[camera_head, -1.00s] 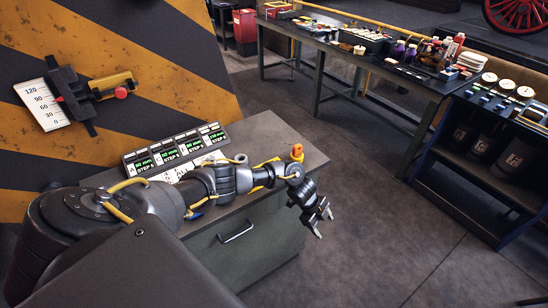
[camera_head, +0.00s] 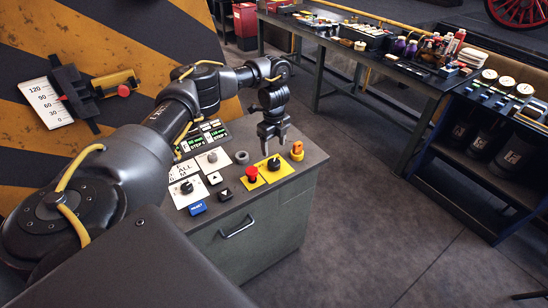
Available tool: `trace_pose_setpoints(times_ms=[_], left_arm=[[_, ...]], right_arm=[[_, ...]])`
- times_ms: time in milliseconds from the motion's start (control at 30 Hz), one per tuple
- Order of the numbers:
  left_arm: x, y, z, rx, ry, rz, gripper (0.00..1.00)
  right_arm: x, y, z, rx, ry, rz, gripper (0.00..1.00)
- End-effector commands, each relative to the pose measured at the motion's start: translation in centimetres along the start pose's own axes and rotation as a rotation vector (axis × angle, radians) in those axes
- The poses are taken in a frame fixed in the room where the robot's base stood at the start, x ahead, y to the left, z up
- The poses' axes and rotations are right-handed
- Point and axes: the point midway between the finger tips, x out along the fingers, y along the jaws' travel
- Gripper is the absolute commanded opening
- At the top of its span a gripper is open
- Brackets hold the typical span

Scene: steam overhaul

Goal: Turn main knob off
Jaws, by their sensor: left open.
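A black rotary knob (camera_head: 273,163) sits on a yellow plate at the right part of the control panel, on the cabinet top. A red button (camera_head: 252,174) on a yellow plate is just left of it. Another black knob (camera_head: 186,187) sits on a white plate further left. No readable label shows which is the main knob. My left gripper (camera_head: 274,148) is open and points down, just above the black knob on yellow; I cannot tell if it touches. My right gripper is not in view.
An orange part (camera_head: 297,150) stands at the panel's right edge, close to my left gripper. The grey cabinet (camera_head: 262,224) has a drawer handle at its front. A striped wall stands behind. The floor (camera_head: 370,215) to the right is clear.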

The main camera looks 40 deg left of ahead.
Motion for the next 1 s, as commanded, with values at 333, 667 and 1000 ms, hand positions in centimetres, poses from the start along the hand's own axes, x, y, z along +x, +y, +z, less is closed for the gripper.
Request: trace_pose_setpoints(times_ms=[333, 667, 1000], left_arm=[[6.7, 0.0, -0.1, 0.000, 0.002, 0.001, 0.66], [8.2, 0.0, -0.1, 0.000, 0.001, -0.001, 0.66], [8.2, 0.0, -0.1, 0.001, 0.001, -0.001, 0.47]], right_arm=[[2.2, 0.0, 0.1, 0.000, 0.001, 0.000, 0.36], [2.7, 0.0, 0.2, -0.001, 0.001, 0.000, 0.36], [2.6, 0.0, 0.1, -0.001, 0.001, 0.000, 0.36]])
